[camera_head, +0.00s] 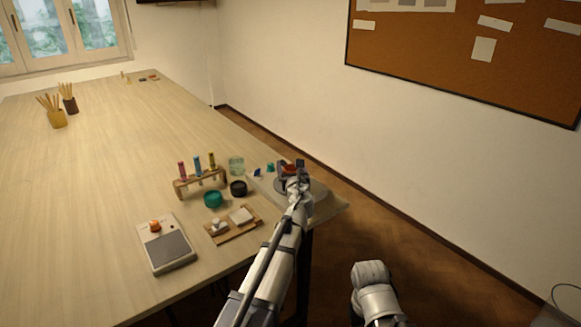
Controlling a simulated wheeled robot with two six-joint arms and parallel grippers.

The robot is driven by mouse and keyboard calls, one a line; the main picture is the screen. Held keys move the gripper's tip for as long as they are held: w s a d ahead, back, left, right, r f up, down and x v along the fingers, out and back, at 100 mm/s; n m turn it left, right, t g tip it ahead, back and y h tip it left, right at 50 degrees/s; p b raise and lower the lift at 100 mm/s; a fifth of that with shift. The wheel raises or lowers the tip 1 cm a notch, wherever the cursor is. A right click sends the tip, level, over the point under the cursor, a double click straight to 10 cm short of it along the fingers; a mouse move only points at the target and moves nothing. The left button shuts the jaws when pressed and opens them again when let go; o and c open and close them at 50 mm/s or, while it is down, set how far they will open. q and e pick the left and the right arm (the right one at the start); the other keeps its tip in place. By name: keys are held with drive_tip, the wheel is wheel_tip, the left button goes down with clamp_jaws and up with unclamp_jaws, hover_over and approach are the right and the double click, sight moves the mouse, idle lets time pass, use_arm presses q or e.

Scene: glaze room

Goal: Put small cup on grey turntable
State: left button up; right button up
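A small reddish cup (289,168) shows at the table's right end, between the dark fingers of my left gripper (290,166). The fingers sit against both sides of the cup, so the gripper looks shut on it. Just below is the dark grey round turntable (280,186), partly hidden by my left gripper and wrist. I cannot tell whether the cup touches the turntable. My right arm shows at the bottom, right of the table, over the floor; its fingertips cannot be made out.
Left of the turntable stand a glass cup (236,165), a black bowl (238,188), a teal bowl (212,200) and a rack of tubes (200,183). Nearer are a wooden board (233,225) and a scale (167,245). Small blue and teal pieces lie close by.

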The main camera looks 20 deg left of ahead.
use_arm(q)
drive_tip(key=shift+o, duration=1.2)
drive_tip(key=shift+r, duration=0.1)
drive_tip(key=shift+s+r, duration=0.1)
drive_tip(key=shift+s, duration=0.15)
drive_tip(key=p+v, duration=0.1)
drive_tip(key=v, duration=1)
drive_tip(key=shift+s+d, duration=0.2)
drive_tip(key=shift+s, duration=0.05)
